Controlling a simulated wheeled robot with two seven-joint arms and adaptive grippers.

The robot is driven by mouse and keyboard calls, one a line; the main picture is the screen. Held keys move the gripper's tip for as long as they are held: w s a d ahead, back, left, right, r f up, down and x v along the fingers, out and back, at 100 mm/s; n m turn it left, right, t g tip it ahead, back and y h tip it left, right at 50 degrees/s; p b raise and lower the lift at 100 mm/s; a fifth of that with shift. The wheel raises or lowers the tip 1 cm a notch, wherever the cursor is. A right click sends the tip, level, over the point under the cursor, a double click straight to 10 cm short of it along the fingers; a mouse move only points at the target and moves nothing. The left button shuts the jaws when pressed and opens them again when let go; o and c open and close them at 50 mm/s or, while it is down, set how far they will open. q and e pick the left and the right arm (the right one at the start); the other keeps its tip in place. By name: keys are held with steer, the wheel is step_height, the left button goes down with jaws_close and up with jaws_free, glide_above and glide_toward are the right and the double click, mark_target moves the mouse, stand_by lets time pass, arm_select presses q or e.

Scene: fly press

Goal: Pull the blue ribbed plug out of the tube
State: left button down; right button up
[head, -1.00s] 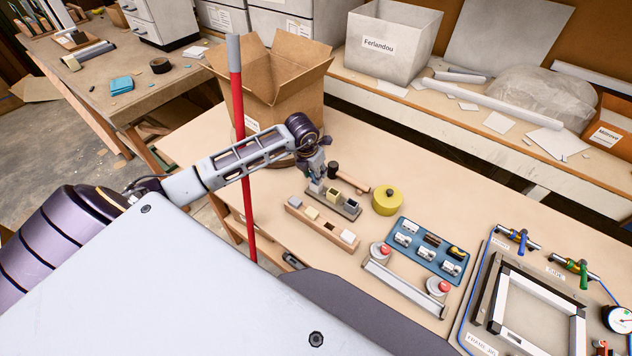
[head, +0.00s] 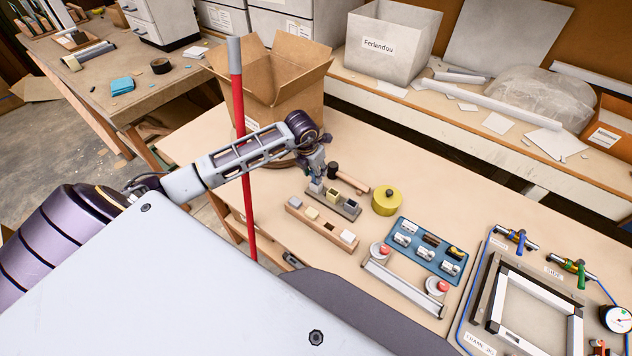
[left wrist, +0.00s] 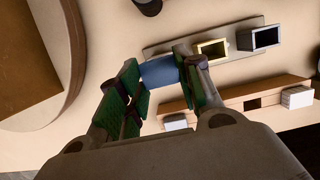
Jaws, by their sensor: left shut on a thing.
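In the left wrist view, my left gripper (left wrist: 160,78) is shut on the blue plug (left wrist: 160,73), which sits between its green-padded fingers. Its ribs cannot be made out. In the head view, my left gripper (head: 317,178) points down over the left end of the grey tube rack (head: 348,209). A pale grey tube (head: 317,187) shows right under the fingers. Whether the plug is still inside this tube is hidden. Two other square tubes, one yellow-lined (left wrist: 212,50) and one grey (left wrist: 262,38), stand beside it. My right gripper is not in view.
A wooden block with several plugs (head: 322,226) lies in front of the rack. A dark-headed mallet (head: 350,178) and a yellow round tin (head: 387,201) are behind and right. A cardboard box (head: 290,100) and a red pole (head: 240,130) stand left.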

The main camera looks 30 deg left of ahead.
arm_select(q)
steer(key=shift+r, duration=0.45)
steer(key=shift+r+p, duration=0.4)
steer(key=shift+r, duration=0.15)
